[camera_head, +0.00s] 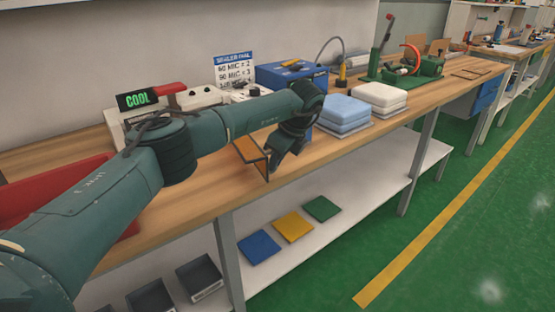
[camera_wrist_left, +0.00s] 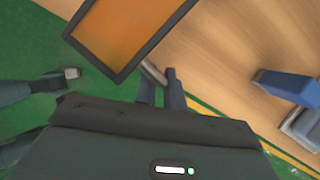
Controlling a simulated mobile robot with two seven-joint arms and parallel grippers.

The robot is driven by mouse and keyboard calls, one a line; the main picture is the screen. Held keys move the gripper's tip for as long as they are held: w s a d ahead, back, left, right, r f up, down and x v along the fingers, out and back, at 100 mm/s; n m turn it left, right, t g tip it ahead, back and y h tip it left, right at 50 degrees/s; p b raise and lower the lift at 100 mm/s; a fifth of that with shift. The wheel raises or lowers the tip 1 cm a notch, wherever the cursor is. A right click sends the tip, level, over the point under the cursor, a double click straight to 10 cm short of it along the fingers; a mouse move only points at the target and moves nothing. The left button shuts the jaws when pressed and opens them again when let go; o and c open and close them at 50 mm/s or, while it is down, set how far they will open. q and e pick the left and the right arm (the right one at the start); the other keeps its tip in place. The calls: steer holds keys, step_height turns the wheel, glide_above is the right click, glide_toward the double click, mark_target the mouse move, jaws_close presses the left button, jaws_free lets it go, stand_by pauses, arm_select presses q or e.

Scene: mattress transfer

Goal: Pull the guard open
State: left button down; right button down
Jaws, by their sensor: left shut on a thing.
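The guard is an orange see-through panel in a dark frame (camera_head: 249,150), standing at the front of the bench below my left arm. In the left wrist view the guard (camera_wrist_left: 128,28) fills the upper middle. My left gripper (camera_head: 271,172) is at the guard's front edge, beyond the bench front. In the left wrist view my left gripper (camera_wrist_left: 160,92) is shut on a short grey bar, the guard's handle (camera_wrist_left: 152,72), beside the frame's corner. Much of the machine behind the guard is hidden by my arm. My right gripper does not show clearly.
A sealer with a green COOL display (camera_head: 137,99) stands behind my arm. A blue box (camera_head: 290,75), blue pads (camera_head: 345,112) and white pads (camera_head: 379,97) lie to the right. A red object (camera_head: 60,190) is at the left. The lower shelf (camera_head: 300,257) holds coloured sheets and dark bins.

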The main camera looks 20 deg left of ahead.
arm_select(q)
steer(key=shift+w+a+r, duration=0.15)
steer(key=shift+a+r, duration=0.1)
steer(key=shift+a, duration=0.2)
steer(key=c, duration=1.5)
jaws_free()
steer(key=shift+v, duration=6.45)
steer(key=shift+d+f, duration=0.1)
steer(key=shift+d, duration=0.15)
